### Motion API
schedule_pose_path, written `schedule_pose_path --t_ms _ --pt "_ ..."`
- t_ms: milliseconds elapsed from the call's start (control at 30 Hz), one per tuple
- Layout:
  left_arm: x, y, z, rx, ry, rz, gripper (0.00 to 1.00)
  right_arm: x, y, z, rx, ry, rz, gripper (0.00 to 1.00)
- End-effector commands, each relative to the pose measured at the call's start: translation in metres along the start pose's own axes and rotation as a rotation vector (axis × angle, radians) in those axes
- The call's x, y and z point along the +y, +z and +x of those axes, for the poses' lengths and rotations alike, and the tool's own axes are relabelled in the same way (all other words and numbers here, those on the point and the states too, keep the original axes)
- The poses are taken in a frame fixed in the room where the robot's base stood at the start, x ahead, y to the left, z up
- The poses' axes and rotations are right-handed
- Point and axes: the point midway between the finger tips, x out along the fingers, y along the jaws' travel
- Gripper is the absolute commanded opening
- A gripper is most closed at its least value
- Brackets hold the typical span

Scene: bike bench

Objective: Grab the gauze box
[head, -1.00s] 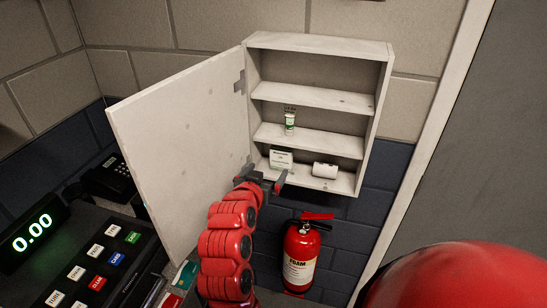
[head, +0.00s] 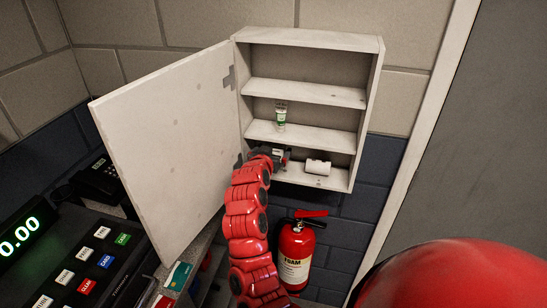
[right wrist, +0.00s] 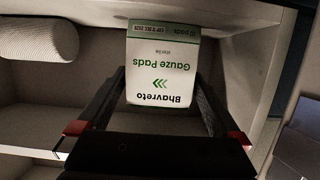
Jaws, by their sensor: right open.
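The gauze box (right wrist: 160,65) is white with a green band and green and black print. It shows upside down in the right wrist view, on the bottom shelf of the open wall cabinet (head: 308,39). In the head view my right gripper (head: 268,154) is at that shelf and hides most of the box. In the right wrist view its two dark fingers (right wrist: 160,88) are open, one on each side of the box's near part. A gap shows by the fingers, and I cannot tell whether either touches. My left gripper is not in view.
A white roll (head: 318,167) lies right of the box on the same shelf; it also shows in the right wrist view (right wrist: 38,42). A small tube (head: 281,114) stands on the shelf above. The cabinet door (head: 165,145) stands open at left. A fire extinguisher (head: 296,252) is below.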

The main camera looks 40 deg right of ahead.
Motion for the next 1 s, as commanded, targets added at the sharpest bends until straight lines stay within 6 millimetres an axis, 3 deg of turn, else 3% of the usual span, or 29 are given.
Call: schedule_pose_path --t_ms 233,567,867,1000 --pt "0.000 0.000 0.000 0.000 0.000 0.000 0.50 0.000 -0.001 0.001 0.001 0.000 0.001 0.98" --pt "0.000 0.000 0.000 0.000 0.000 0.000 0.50 0.000 0.000 0.001 0.001 0.000 0.000 0.39" --pt "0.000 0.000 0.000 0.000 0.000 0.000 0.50 0.000 -0.002 0.001 0.001 0.000 0.001 0.36" --pt "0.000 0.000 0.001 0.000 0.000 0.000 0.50 -0.001 -0.011 -0.002 0.004 -0.002 0.002 0.36"
